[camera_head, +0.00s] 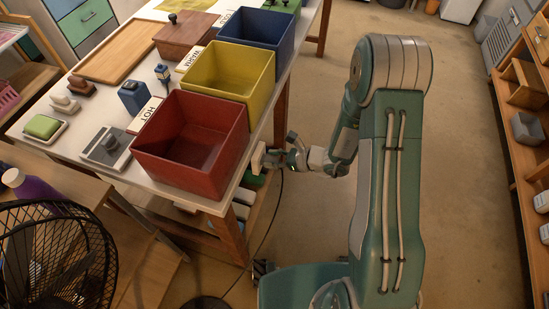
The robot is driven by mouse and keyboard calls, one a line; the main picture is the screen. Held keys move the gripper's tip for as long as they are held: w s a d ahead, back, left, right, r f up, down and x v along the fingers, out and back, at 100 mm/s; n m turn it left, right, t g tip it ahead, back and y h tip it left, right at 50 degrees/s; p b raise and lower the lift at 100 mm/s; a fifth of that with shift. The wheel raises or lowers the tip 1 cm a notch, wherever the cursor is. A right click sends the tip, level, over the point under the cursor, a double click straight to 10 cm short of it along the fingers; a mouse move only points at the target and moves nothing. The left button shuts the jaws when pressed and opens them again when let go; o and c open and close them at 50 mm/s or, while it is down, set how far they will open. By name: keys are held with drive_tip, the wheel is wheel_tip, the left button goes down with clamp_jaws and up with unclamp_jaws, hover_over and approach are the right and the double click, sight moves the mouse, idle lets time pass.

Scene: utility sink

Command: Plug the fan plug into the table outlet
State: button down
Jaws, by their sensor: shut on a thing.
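The black wire-cage fan (55,258) stands at the lower left. Its dark cord (262,238) runs along the floor and rises to my gripper (279,159). My gripper is beside the table's right edge, below the red bin, and is shut on the fan plug. The plug itself is mostly hidden by the fingers. A small pale block, which looks like the table outlet (258,158), sits at the table's edge just left of my fingertips. I cannot tell whether the plug is touching it or inside it.
The red bin (190,142), yellow bin (229,82) and blue bin (256,37) stand along the table's right side, close to my gripper. A table leg (230,238) is below. The floor (468,190) right of my arm is clear up to wooden shelves (527,125).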

drive_tip(key=shift+w+a, duration=0.1)
drive_tip(key=shift+a, duration=0.2)
drive_tip(key=shift+c, duration=0.9)
unclamp_jaws()
drive_tip(key=shift+a, duration=0.1)
drive_tip(key=v, duration=1.2)
